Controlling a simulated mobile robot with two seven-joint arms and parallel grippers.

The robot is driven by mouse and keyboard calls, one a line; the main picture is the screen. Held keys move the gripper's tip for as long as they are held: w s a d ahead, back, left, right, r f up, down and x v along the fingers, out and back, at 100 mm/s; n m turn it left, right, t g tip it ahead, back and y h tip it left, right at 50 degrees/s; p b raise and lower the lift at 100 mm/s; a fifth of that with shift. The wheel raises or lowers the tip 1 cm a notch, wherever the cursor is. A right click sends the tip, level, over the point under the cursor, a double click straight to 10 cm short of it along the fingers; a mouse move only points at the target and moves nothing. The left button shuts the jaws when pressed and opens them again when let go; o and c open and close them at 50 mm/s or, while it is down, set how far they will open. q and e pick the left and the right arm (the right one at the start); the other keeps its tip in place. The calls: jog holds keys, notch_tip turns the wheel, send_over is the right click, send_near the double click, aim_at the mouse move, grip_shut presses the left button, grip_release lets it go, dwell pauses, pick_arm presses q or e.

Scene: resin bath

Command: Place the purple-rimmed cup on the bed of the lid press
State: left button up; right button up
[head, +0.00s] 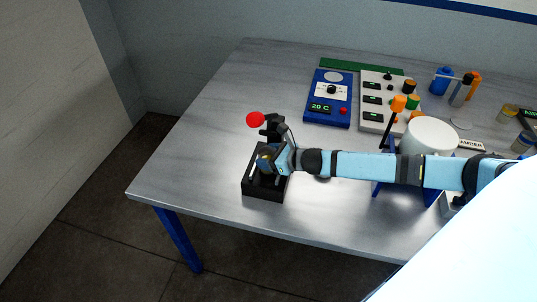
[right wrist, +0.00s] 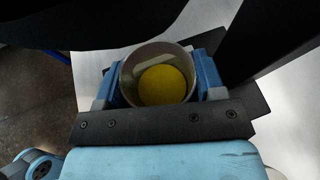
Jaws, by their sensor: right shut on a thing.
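The lid press (head: 264,186) is a black stand with a red-knobbed lever near the left front of the table. My right gripper (head: 268,160) is over its base. In the right wrist view, its blue fingers (right wrist: 160,82) are shut on the sides of a round cup (right wrist: 128,88). The cup's rim looks greyish-mauve, and yellow material shows inside. Part of the black press (right wrist: 258,104) shows below and beside the cup. The gripper mostly hides the cup in the head view. I cannot tell whether its bottom touches the bed. My left gripper is not in view.
A blue bath unit (head: 331,98) reading 20 C and a pale control box (head: 377,118) stand behind the press. A white drum (head: 430,136) on a blue stand is at the right, near my right arm. The table left of the press is clear.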

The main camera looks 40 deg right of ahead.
jog(key=o, duration=0.5)
jog(key=shift+f, duration=0.15)
jog(key=o, duration=0.5)
jog(key=shift+r, duration=0.2)
jog(key=shift+s+d, duration=0.15)
jog(key=shift+s, duration=0.1)
jog(key=shift+b+v, duration=1.25)
jog(key=shift+v, duration=4.45)
